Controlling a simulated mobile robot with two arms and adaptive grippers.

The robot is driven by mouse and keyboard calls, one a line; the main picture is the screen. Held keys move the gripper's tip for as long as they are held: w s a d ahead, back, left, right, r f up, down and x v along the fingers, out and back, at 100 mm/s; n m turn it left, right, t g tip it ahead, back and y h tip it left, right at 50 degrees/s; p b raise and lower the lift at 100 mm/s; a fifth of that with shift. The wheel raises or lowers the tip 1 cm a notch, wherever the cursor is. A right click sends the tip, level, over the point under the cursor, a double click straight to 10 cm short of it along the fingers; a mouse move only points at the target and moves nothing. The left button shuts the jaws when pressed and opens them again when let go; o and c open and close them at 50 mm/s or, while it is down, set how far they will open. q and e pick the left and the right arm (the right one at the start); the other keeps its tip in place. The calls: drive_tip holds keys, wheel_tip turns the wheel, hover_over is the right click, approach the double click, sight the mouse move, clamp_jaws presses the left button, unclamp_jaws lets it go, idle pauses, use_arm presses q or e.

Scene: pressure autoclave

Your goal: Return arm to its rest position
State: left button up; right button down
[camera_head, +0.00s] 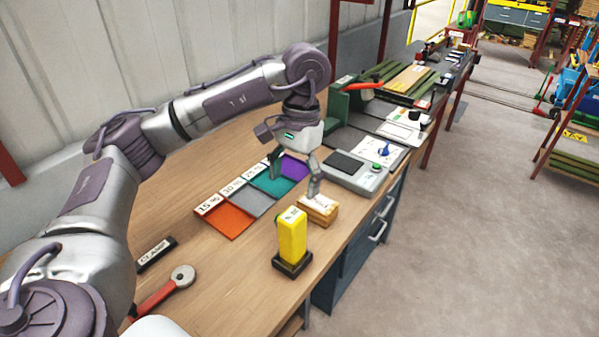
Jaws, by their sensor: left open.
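My left arm (232,102) comes in from the left and reaches out over the wooden workbench (190,270). My left gripper (294,183) points down, open, with its fingers spread apart. One finger is over the teal and purple mats and the other is near a small wooden block (318,211) with a white top. Nothing shows between the fingers. Whether a fingertip touches the block I cannot tell. My right gripper is not in view.
A yellow block on a black base (292,238) stands near the bench's front edge. A red-handled tool (165,288) and a clamp label (155,253) lie near my arm. Coloured mats (226,219) lie mid-bench, a grey scale (352,174) beyond. The floor (450,230) at right is clear.

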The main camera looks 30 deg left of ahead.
use_arm(q)
drive_tip(key=shift+r, duration=0.25)
